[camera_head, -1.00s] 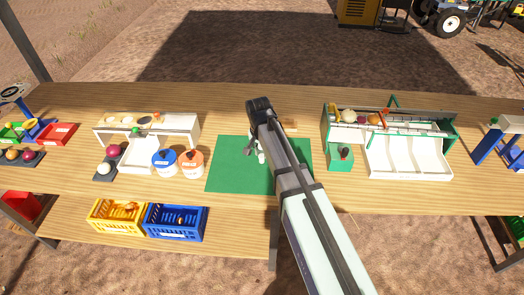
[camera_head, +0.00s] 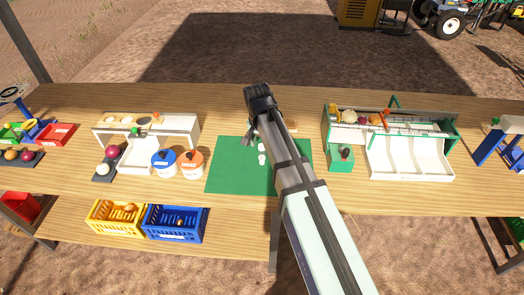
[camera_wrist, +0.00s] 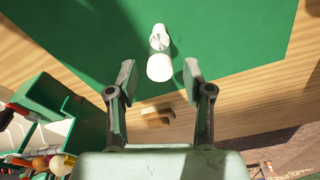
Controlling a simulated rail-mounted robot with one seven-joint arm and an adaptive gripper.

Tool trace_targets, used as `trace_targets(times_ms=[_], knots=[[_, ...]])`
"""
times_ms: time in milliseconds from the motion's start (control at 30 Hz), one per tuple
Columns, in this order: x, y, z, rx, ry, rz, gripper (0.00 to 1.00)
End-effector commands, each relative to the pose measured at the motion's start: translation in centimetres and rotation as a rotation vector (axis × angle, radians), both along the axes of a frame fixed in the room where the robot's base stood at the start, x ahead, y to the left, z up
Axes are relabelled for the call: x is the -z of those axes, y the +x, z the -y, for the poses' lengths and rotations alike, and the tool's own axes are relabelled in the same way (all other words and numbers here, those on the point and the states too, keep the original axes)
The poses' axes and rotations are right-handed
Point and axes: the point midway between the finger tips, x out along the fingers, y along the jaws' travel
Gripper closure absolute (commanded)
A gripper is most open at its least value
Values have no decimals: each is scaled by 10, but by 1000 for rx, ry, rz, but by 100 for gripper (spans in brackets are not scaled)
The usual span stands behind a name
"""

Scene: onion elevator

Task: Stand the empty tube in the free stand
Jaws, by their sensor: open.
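A white tube-like piece (camera_wrist: 160,66) shows over the green mat in the wrist view, with a narrower white part (camera_wrist: 158,36) behind it. I cannot tell whether these are one piece or a tube and its stand. In the head view small white parts (camera_head: 262,160) show on the mat beside my arm. My gripper (camera_wrist: 160,73) is open, its fingers on either side of the wide white end in the picture, with no contact visible. In the head view my gripper (camera_head: 248,140) is partly hidden by my wrist.
The green mat (camera_head: 228,172) is mostly clear. A small wooden block (camera_wrist: 155,120) lies just off its edge. Blue and orange lidded pots (camera_head: 191,165) stand left of the mat; a green box (camera_head: 340,159) and a white sorting tray (camera_head: 410,158) stand to the right.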

Motion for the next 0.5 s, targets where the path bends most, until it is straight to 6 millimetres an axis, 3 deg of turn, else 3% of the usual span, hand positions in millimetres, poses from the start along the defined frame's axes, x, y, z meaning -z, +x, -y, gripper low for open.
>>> trace_targets(times_ms=[300,500], knots=[[-51,-5,-3,0,0,2,49],[-66,-7,-3,0,0,0,44]])
